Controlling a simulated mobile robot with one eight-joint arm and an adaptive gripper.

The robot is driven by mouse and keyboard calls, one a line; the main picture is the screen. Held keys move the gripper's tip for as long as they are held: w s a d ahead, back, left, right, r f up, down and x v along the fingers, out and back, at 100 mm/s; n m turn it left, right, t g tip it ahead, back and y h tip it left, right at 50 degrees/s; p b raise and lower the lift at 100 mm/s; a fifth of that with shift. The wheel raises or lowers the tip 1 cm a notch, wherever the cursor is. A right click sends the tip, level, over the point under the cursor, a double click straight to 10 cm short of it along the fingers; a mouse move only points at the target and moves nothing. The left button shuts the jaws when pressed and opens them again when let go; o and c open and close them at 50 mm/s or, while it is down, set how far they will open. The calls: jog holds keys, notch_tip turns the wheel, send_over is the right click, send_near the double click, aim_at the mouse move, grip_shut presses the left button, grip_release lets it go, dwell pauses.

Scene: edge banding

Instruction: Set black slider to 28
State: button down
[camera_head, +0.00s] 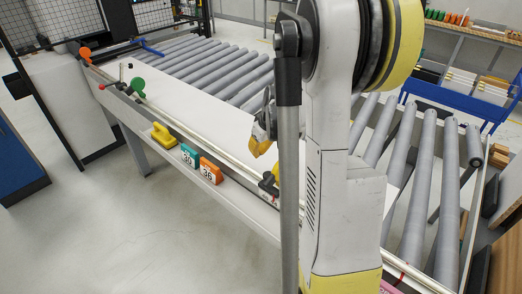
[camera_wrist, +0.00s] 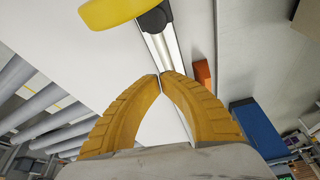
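The black slider (camera_head: 268,184) sits on the long rail in the head view, right of the numbered tags and partly behind my arm. In the wrist view a black clamp-like piece (camera_wrist: 155,18) sits on the pale rail with a yellow part beside it; it looks like the same slider. My gripper (camera_wrist: 161,74) has yellow ribbed fingers whose tips meet over the rail, with nothing seen between them. The slider is ahead of the tips and apart from them. In the head view my gripper (camera_head: 260,147) hangs above the rail, partly hidden. No scale number at the slider is readable.
A teal tag marked 30 (camera_head: 188,156), an orange tag marked 36 (camera_head: 210,171) and a yellow block (camera_head: 163,135) sit along the rail's front. Green (camera_head: 138,84) and orange (camera_head: 85,54) knobs are farther left. Roller conveyors (camera_head: 215,65) lie behind; the front floor is clear.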

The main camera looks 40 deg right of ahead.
jog(key=b+x, duration=0.1)
jog(key=x, duration=0.3)
jog(key=shift+f, duration=0.1)
jog(key=s, duration=0.2)
jog(key=shift+s+a+f, duration=0.1)
jog(key=shift+s+f, duration=0.4)
jog(key=shift+s, duration=0.35)
jog(key=shift+s+b, duration=0.15)
jog(key=shift+b, duration=0.15)
jog(key=s, duration=1.1)
jog(key=s+d+b, duration=0.1)
jog(key=s, duration=0.4)
jog(key=shift+s+d, duration=0.1)
jog(key=shift+s, duration=0.1)
jog(key=shift+w, duration=0.1)
